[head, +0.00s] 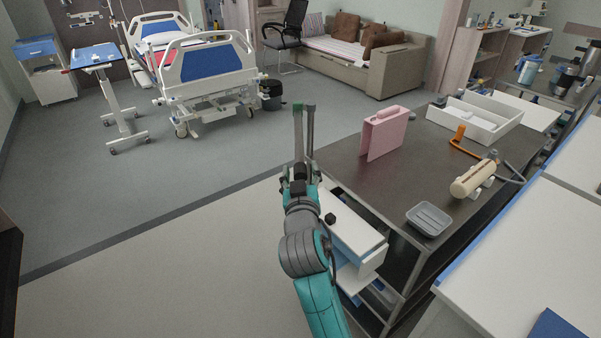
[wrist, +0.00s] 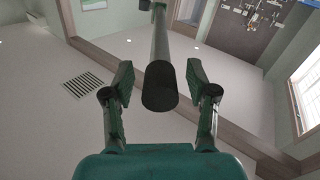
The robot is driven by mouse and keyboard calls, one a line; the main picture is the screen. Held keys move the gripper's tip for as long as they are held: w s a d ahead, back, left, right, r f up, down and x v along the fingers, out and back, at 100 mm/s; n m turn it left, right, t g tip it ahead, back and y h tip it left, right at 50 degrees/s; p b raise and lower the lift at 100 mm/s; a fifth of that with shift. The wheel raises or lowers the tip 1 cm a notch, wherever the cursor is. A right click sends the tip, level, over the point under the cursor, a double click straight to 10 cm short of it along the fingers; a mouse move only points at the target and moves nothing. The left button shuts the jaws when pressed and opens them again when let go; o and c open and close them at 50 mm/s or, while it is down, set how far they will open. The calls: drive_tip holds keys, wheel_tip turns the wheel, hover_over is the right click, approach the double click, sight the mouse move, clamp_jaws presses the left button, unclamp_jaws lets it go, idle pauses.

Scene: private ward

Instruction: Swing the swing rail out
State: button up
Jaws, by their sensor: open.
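The swing rail (head: 299,140) stands up as a slim grey bar beside the left edge of the dark-topped cart in the head view. A second grey upright shows close to its right. In the wrist view a grey tube with a black end (wrist: 159,88), seemingly the rail, points toward the camera between my fingers. My gripper (head: 300,174) is at the foot of the upright bars. Its two fingers stand apart on either side of the tube, with gaps on both sides. The rail's mounting is hidden behind my gripper and arm.
The cart top (head: 400,190) carries a pink folder (head: 384,133), a grey dish (head: 429,218), a beige cylinder (head: 472,180) and a white tray (head: 475,120). A white drawer (head: 352,240) sticks out below. A bed (head: 205,75) stands far back.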

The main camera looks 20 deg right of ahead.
clamp_jaws()
drive_tip(key=shift+a, duration=0.1)
